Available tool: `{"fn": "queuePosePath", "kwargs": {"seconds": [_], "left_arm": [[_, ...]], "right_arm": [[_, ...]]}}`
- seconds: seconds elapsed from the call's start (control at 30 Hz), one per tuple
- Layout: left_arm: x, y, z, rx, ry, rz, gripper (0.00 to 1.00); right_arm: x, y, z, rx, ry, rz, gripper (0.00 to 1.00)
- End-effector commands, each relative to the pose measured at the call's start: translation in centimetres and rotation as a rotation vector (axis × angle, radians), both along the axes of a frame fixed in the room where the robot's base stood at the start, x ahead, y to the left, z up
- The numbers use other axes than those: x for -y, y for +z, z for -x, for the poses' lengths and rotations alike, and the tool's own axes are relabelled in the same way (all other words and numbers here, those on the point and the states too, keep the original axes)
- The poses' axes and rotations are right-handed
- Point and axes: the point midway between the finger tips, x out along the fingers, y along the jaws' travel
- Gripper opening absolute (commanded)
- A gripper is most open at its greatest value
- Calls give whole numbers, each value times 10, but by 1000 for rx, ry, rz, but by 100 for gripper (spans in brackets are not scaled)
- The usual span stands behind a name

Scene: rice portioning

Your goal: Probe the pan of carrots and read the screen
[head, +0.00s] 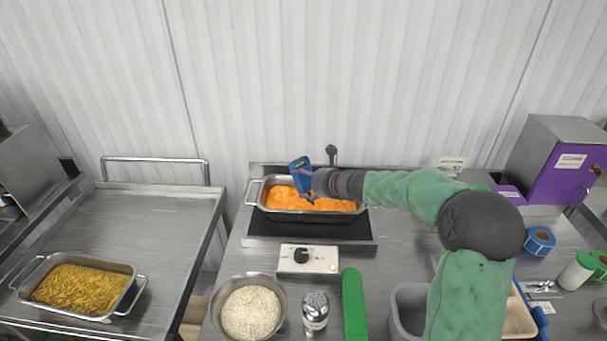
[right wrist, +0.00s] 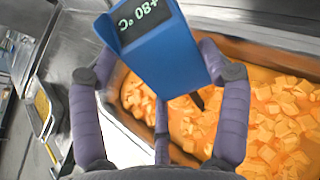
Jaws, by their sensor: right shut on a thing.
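The metal pan of carrots (head: 266,211) stands on the dark hob at the middle of the bench, full of orange carrot pieces (head: 283,198). My right gripper (head: 305,192) is over the pan, shut on a blue probe thermometer (head: 300,173). In the right wrist view the thermometer (right wrist: 165,55) sits between the purple-grey fingers. Its dark screen (right wrist: 138,18) appears upside down and reads +80 °C. The thin dark probe (right wrist: 197,99) points down at the carrots (right wrist: 265,125); its tip is not clearly visible, so I cannot tell how deep it is. My left gripper is out of view.
A control box with a knob (head: 308,260) is in front of the hob. A bowl of rice (head: 250,310), a shaker (head: 315,311) and a green strip (head: 353,305) stand nearer. A pan of yellow food (head: 80,289) is on the left trolley (head: 160,225). A purple-fronted box (head: 565,183) stands right.

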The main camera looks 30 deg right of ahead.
Motion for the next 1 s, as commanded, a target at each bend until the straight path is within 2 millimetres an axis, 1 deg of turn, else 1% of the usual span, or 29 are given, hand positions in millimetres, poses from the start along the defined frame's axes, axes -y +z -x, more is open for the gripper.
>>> {"fn": "queuePosePath", "kwargs": {"seconds": [0.67,0.77,1.0], "left_arm": [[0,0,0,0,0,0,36],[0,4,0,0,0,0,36],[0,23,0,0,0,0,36]], "right_arm": [[0,1,0,1,0,0,44],[0,4,0,1,0,0,44],[0,25,0,1,0,1,44]]}}
